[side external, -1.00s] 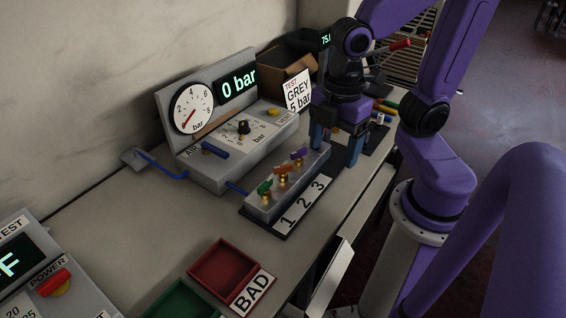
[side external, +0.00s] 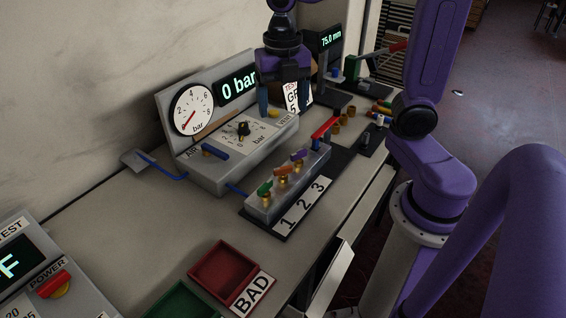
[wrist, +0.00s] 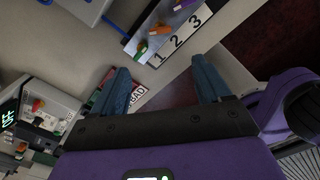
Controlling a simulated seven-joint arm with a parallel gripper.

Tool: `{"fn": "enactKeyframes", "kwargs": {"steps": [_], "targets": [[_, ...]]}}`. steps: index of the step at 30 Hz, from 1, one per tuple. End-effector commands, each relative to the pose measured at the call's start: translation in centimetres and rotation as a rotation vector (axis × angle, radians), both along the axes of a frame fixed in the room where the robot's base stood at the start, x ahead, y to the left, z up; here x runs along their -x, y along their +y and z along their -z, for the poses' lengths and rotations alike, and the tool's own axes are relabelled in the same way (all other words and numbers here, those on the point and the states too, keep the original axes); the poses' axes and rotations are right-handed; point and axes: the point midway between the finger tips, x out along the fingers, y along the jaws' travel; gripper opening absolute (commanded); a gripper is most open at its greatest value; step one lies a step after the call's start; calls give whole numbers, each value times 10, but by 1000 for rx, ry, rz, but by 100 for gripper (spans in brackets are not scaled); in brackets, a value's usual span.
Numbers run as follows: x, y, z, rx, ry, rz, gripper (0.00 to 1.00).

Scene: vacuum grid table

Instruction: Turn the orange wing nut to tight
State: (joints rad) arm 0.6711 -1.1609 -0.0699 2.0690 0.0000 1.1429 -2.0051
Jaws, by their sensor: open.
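An orange winged piece (side external: 282,171), which looks like the wing nut, sits on a brass fitting in the middle of a grey block (side external: 291,194). A green piece (side external: 265,188) and a purple piece (side external: 298,156) stand on either side of it. The orange piece also shows in the wrist view (wrist: 160,29). How tight it is cannot be told. My gripper (side external: 284,100) is open and empty, raised above the vent end of the gauge unit, apart from the block. In the wrist view, the space between its blue fingers (wrist: 161,68) is empty.
The gauge unit (side external: 207,174) reads 0 bar, with a blue hose to the block. A red BAD tray (side external: 223,268) lies in front. Small brass parts (side external: 337,127) lie behind the block.

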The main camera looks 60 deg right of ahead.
Motion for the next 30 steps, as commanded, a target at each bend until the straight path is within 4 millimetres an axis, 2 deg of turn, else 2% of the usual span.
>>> {"fn": "enactKeyframes", "kwargs": {"steps": [5,21,30], "targets": [[1,0,23,3,5,-1,77],[2,0,121,3,5,1,77],[1,0,159,2,3,1,77]]}}
